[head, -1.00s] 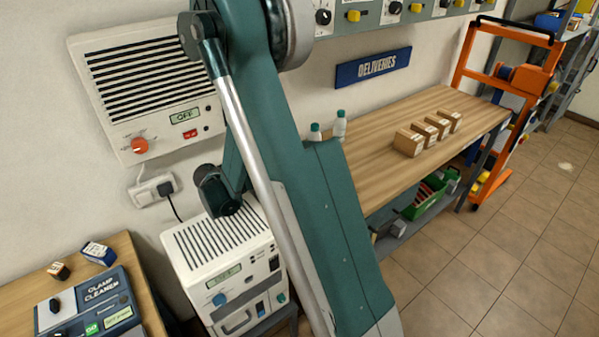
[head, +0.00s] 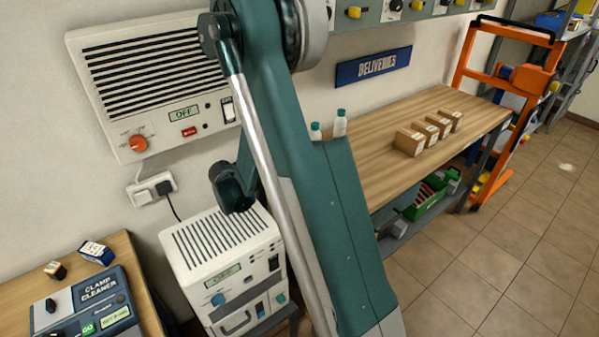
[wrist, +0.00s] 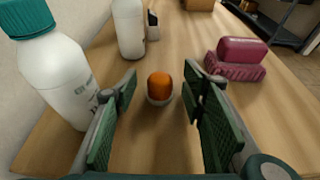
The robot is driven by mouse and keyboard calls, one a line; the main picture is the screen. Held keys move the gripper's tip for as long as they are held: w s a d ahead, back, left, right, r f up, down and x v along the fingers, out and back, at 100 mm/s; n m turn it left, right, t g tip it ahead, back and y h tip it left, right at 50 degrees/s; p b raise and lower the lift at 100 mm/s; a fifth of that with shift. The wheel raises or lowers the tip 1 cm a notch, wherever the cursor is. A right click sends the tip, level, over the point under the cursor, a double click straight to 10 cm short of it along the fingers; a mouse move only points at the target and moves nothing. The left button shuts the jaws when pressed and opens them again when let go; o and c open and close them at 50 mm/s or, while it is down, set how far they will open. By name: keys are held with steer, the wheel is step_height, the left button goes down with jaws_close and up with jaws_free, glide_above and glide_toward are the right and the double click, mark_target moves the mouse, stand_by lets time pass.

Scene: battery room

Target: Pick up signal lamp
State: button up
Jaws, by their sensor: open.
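The signal lamp (wrist: 160,88) has an orange dome on a pale round base and stands upright on the wooden bench in the wrist view. My gripper (wrist: 160,105) is open, with its two green pads on either side of the lamp. The lamp is centred between the pads, towards their far ends, and the pads do not appear to touch it. In the head view my arm hides the lamp and the gripper.
A white bottle with a teal cap (wrist: 62,75) stands close to the left pad. Another white bottle (wrist: 129,28) stands behind. A maroon block on a cloth-like piece (wrist: 237,60) lies to the right. Cardboard boxes (head: 410,142) stand farther along the bench (head: 390,175).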

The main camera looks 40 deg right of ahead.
steer(key=shift+d+f, duration=0.1)
steer(key=shift+d, duration=0.1)
steer(key=shift+c, duration=0.6)
steer(key=c, duration=0.9)
